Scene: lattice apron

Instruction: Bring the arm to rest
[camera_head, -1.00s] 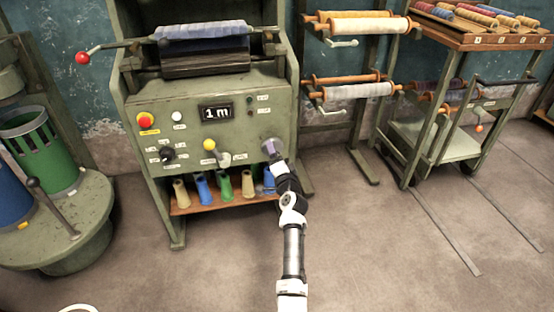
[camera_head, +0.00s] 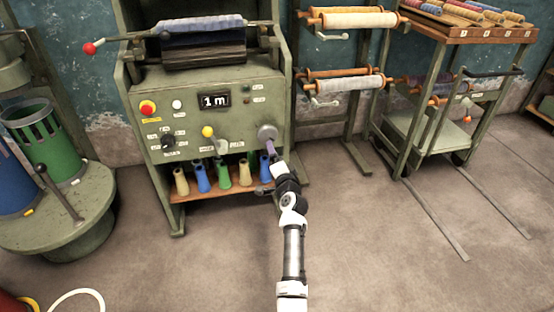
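My arm reaches up from the bottom of the picture, and its end is in front of the lower right of the green machine (camera_head: 235,75). My gripper (camera_head: 265,190) is small and dark here, and I cannot tell whether its fingers are open or shut. Just above my arm's end is a round grey disc (camera_head: 267,132) on the machine's panel, with a purplish stem (camera_head: 271,149) pointing down towards my arm. I cannot tell whether the stem touches my arm.
Several coloured cones (camera_head: 202,178) stand on a shelf under the panel. A round table (camera_head: 80,220) with bins is at left. A rack of rollers (camera_head: 345,85) and a trolley (camera_head: 430,155) stand at right. The floor (camera_head: 370,250) around my arm is largely clear.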

